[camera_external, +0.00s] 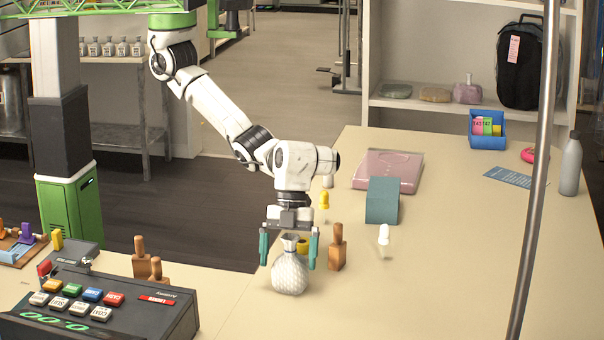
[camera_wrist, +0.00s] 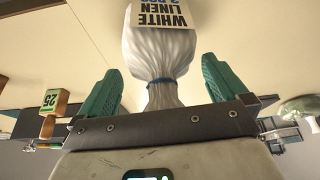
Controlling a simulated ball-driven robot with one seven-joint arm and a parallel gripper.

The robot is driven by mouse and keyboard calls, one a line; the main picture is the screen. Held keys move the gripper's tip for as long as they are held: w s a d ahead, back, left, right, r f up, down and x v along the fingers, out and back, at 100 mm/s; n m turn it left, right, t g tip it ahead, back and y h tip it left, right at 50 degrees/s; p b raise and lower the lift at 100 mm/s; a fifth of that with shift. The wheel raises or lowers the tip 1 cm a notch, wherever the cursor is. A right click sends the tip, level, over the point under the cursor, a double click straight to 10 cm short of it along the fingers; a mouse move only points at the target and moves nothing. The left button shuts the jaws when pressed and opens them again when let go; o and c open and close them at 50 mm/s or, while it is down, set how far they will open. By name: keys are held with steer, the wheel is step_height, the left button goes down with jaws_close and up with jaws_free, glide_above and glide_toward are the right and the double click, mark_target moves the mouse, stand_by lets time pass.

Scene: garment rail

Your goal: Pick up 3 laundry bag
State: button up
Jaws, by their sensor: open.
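A white, tied laundry bag (camera_external: 290,273) stands upright on the beige counter, directly below my gripper (camera_external: 289,254). In the wrist view the bag (camera_wrist: 163,55) shows a label reading "WHITE LINEN" and a blue tie around its neck. My gripper's two teal fingers (camera_wrist: 162,88) are open, one on each side of the bag's gathered neck. I see no clear contact between the fingers and the bag.
A wooden-handled stamp (camera_external: 337,248) stands close right of my gripper. A teal box (camera_external: 382,200), a pink tray (camera_external: 389,170) and a white peg-shaped piece (camera_external: 383,237) lie farther right. A metal pole (camera_external: 536,190) rises at right. A keyed register (camera_external: 100,305) sits at lower left. The front-right counter is clear.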

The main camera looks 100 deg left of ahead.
steer(key=shift+c, duration=0.4)
steer(key=c, duration=1.2)
steer(key=shift+o, duration=0.2)
steer(key=shift+r, duration=0.15)
